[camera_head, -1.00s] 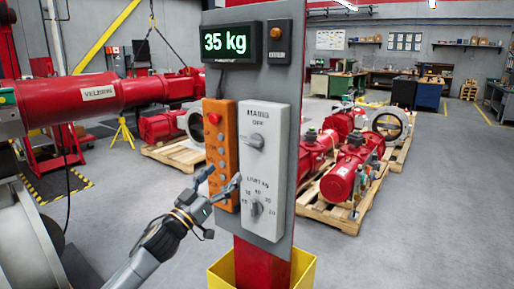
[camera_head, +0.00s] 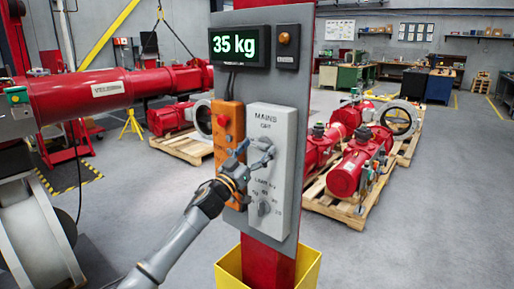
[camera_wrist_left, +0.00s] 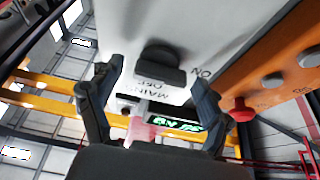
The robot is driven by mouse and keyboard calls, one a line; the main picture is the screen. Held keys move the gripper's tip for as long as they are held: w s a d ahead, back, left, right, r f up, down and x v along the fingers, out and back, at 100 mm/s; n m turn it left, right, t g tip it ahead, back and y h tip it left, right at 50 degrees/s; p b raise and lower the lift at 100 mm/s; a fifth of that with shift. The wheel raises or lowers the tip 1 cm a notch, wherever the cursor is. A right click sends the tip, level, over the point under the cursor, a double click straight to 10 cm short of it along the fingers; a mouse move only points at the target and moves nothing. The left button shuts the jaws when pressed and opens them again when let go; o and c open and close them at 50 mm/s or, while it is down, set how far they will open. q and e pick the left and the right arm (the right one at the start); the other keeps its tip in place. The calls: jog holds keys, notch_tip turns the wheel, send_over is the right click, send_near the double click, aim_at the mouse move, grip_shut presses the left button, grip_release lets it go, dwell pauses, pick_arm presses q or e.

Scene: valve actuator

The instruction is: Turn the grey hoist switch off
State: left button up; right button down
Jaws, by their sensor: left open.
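A light grey switch box (camera_head: 284,126) marked MAINS, with OFF above its knob, is mounted on a grey panel. My left gripper (camera_head: 256,156) is in front of its upper knob and partly hides it in the head view. In the left wrist view, the dark knob (camera_wrist_left: 160,66) lies between and beyond my open left fingers (camera_wrist_left: 158,78), with no clear contact. The knob's bar lies crosswise there, its right end towards the ON label; OFF is beside its middle. My right gripper is not in view.
An orange button box (camera_head: 229,121) with a red button is left of the switch box. A lower knob (camera_head: 264,208) is below. A display (camera_head: 239,46) reads 35 kg above. A yellow bin (camera_head: 230,266) is at the post's foot. Red actuators (camera_head: 352,172) lie on pallets to the right.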

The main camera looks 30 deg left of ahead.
pick_arm(q)
jog(key=c, duration=1.2)
jog(key=shift+o, duration=0.2)
